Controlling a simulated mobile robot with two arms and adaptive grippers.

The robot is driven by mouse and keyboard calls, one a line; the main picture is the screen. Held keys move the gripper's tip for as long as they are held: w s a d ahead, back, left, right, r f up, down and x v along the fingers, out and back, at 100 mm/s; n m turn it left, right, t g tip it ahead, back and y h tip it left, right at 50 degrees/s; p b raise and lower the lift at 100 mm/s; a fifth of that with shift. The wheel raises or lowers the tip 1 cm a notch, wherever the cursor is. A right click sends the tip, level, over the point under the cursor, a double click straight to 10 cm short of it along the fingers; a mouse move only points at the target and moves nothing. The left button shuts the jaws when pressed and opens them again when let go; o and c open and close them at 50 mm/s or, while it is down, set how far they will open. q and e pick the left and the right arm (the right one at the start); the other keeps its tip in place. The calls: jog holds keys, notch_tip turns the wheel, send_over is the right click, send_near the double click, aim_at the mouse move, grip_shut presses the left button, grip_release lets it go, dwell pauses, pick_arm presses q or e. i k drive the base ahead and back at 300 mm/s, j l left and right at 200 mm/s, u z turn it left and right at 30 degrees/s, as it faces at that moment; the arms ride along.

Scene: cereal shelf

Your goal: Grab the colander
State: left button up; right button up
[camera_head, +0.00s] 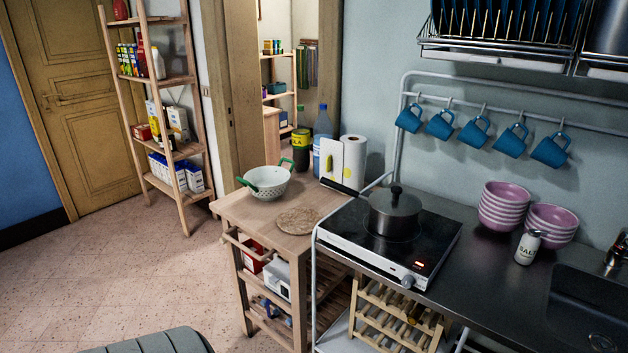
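A white colander (268,184) with holes in its wall and green handles stands upright on the left part of a wooden kitchen cart (236,207). Neither of my grippers shows in the head view, and nothing touches the colander except the cart top under it.
On the cart, a round woven trivet (297,221) lies right of the colander, with bottles (323,135) and a paper towel roll (353,163) behind. A hob with a dark pot (394,214) adjoins on the right. A wooden shelf (185,150) stands at left. The floor (130,270) left of the cart is clear.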

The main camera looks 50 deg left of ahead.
aim_at(267, 183)
jog(key=k+u, duration=0.15)
jog(key=u, duration=1.8)
jog(key=i+j+z, duration=0.1)
jog(key=i+j, duration=0.8)
jog(key=i+j+z, duration=0.15)
jog(key=i+j, duration=0.25)
jog(key=j, duration=0.2)
jog(key=i+j+z, duration=0.1)
jog(key=i+j, duration=0.3)
jog(key=j, duration=0.2)
